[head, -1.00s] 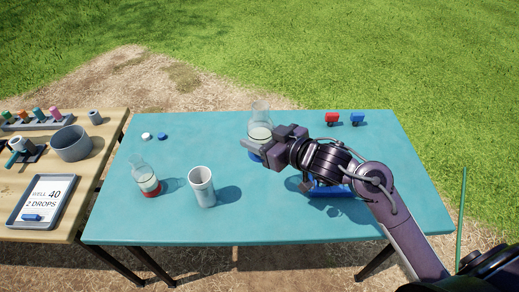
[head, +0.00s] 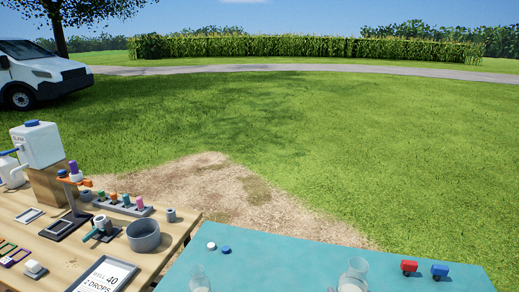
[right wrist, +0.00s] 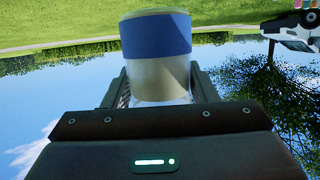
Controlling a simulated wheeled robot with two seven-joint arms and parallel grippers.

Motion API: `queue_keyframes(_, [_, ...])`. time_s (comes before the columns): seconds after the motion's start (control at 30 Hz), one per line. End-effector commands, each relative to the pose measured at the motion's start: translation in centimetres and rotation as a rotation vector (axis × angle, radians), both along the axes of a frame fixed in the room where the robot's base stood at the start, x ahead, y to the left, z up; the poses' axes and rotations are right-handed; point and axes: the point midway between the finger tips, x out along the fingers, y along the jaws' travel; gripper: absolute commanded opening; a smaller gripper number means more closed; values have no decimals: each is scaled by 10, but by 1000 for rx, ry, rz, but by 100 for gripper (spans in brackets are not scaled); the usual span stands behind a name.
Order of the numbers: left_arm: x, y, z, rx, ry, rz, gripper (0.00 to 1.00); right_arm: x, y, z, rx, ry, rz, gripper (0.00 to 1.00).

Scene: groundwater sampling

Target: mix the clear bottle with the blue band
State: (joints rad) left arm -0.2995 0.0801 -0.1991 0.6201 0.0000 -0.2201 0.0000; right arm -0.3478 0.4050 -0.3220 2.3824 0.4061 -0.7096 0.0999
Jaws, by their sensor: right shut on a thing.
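The clear bottle with the blue band (right wrist: 158,38) fills the middle of the right wrist view, between my right gripper's fingers (right wrist: 160,92). The gripper is shut on it. That view is upside down, with grass above and sky below; the band is near the bottle's base, and pale contents show beside it. In the head view only the clear upper part of this bottle (head: 354,274) shows at the bottom edge, looking roughly upright. Its base and nearly all of my right gripper are cut off there. My left gripper is not in view.
Another clear bottle (head: 199,280) is cut off at the lower edge. White (head: 211,246) and blue caps (head: 226,250) lie on the teal table (head: 290,255). Red (head: 408,267) and blue (head: 439,270) small items sit right. A wooden table (head: 60,260) holds a grey bowl (head: 143,235).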

Motion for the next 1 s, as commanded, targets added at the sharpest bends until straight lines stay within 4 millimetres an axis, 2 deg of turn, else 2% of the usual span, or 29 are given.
queue_keyframes(0.17, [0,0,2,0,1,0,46,-4,-6,-4,0,-4,-38,24])
queue_keyframes(0.7, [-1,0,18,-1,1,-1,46,60,-7,-3,0,-5,-43,24])
queue_keyframes(0.83, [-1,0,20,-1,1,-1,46,70,-6,-4,1,-4,-41,24])
queue_keyframes(1.0, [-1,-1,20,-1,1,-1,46,73,-6,-5,2,-4,-40,24])
